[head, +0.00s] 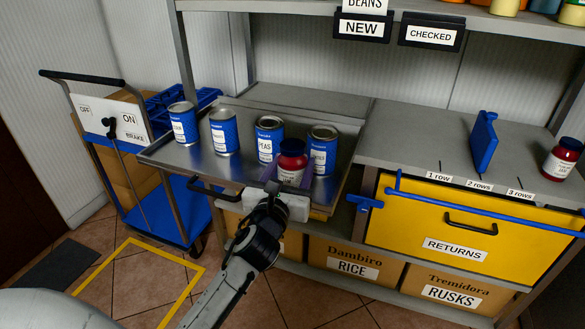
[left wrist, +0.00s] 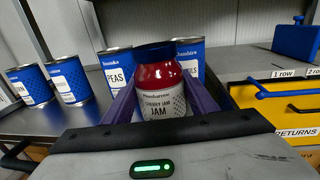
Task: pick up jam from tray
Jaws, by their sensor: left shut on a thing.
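The jam jar (head: 291,163), red with a dark blue lid and a white label, is at the front of the metal tray (head: 203,165). In the left wrist view the jam jar (left wrist: 158,90) stands upright between the purple fingers, its label reading "cherry jam". My left gripper (head: 287,180) is shut on the jar. I cannot tell whether the jar's base touches the tray, since the gripper hides it. My right gripper is not in view.
Several blue-and-white cans stand on the tray, with the peas can (head: 269,138) and another can (head: 323,149) close behind the jar. A blue trolley (head: 180,205) is at left. The yellow returns drawer (head: 470,225) is at right. Another jam jar (head: 562,160) stands on the counter.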

